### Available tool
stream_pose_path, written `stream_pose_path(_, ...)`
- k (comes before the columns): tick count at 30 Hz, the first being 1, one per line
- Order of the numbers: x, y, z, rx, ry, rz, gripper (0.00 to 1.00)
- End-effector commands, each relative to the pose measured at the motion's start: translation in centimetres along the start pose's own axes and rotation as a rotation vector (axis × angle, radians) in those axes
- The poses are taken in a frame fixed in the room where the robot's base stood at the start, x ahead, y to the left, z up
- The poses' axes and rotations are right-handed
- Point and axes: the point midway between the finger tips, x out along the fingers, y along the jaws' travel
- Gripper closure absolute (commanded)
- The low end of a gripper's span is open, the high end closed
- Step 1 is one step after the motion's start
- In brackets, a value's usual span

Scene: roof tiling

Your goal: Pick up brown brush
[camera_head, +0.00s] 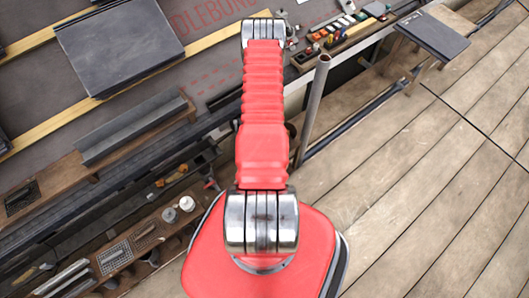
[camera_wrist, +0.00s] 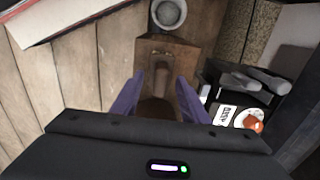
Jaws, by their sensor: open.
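In the wrist view, a brown piece with a raised, rounded handle (camera_wrist: 161,76) lies in the middle of the picture; it looks like the brown brush, though its bristles do not show. My gripper (camera_wrist: 158,92) is open, with its two purple-grey fingers to the left and right of the handle. A gap shows between each finger and the handle. The near end of the brown piece is hidden by my gripper body. In the head view my red arm shows, but my gripper is hidden and I cannot make out the brush.
To the right a dark tray (camera_wrist: 226,96) holds grey-handled tools (camera_wrist: 255,82). Wooden planks (camera_wrist: 75,70) lie clear to the left. The head view shows a tool shelf (camera_head: 150,232) and slates (camera_head: 118,45).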

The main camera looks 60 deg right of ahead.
Motion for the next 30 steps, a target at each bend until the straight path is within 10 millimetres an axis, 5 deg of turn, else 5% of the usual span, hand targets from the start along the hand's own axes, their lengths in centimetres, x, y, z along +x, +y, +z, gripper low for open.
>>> stream_pose_path(6, 1.52, 0.04, 0.0, 0.001, 0.0, 0.001, 0.59)
stream_pose_path(22, 1.53, 0.05, -0.01, 0.0, 0.0, 0.001, 0.59)
stream_pose_path(30, 1.53, 0.06, -0.02, 0.0, 0.0, 0.001, 0.77)
